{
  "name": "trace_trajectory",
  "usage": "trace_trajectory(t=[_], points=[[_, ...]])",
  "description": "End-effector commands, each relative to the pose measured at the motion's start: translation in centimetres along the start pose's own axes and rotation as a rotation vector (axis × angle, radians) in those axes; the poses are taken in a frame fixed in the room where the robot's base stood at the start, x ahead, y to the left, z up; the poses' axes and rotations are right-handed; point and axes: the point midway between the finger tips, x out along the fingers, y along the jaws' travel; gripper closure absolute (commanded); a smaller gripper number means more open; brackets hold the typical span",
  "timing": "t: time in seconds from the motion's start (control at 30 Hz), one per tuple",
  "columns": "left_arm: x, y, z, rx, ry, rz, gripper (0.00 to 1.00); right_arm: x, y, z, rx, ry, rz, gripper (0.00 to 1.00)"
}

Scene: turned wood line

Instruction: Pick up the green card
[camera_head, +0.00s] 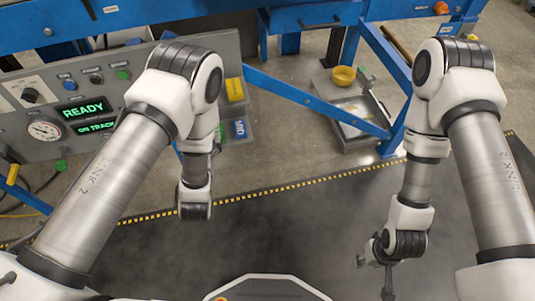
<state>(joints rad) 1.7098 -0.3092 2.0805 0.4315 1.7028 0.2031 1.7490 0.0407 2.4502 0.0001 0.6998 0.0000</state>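I cannot make out a green card in this view. My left arm comes in from the left and ends at a dark wrist joint over the dark floor mat; its gripper fingers do not show. My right gripper (376,278) hangs low at the lower right, over the mat. Only thin dark finger parts show beside the wrist, so its opening is unclear. No card is seen at it.
A grey control panel (45,160) with a gauge and green displays stands at left. A blue frame (315,103) crosses the back. A yellow bowl (343,76) is behind it. The dark mat (290,225) looks clear.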

Motion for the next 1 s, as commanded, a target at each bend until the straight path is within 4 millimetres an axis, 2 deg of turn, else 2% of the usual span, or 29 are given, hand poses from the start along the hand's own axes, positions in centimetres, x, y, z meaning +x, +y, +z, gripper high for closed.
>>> trace_trajectory(t=[0.03, 0.17, 0.27, 0.47, 0.7, 0.93, 0.97, 1.0], points=[[0.5, 1.2, 3.2, 0.006, 0.005, 0.024, 0.23, 3.1, 0.0, 0.0, -0.001, 0.001, 0.000, 0.60], [0.3, 2.5, 5.0, 0.016, -0.002, 0.054, 0.23, 4.6, 0.0, -0.1, -0.001, 0.001, 0.000, 0.60], [1.0, 2.5, 5.0, 0.015, -0.002, 0.054, 0.23, 4.6, 0.0, -0.1, -0.002, 0.002, 0.000, 0.60], [3.7, 2.6, 4.8, 0.016, -0.003, 0.054, 0.23, 5.0, 0.0, -0.1, -0.001, 0.002, 0.000, 0.60], [7.6, 2.9, 4.5, 0.015, -0.005, 0.054, 0.23, 6.0, 0.0, -0.1, -0.001, 0.002, 0.000, 0.60], [8.0, 2.9, 4.4, 0.017, -0.007, 0.054, 0.23, 6.0, 0.0, -0.1, -0.001, 0.001, 0.000, 0.60], [8.0, 2.9, 4.4, 0.017, -0.007, 0.054, 0.30, 5.9, 0.0, -0.1, -0.001, 0.001, 0.000, 0.60], [8.0, 2.9, 4.4, 0.017, -0.007, 0.054, 0.44, 5.9, 0.0, -0.1, -0.001, 0.001, 0.000, 0.60]])
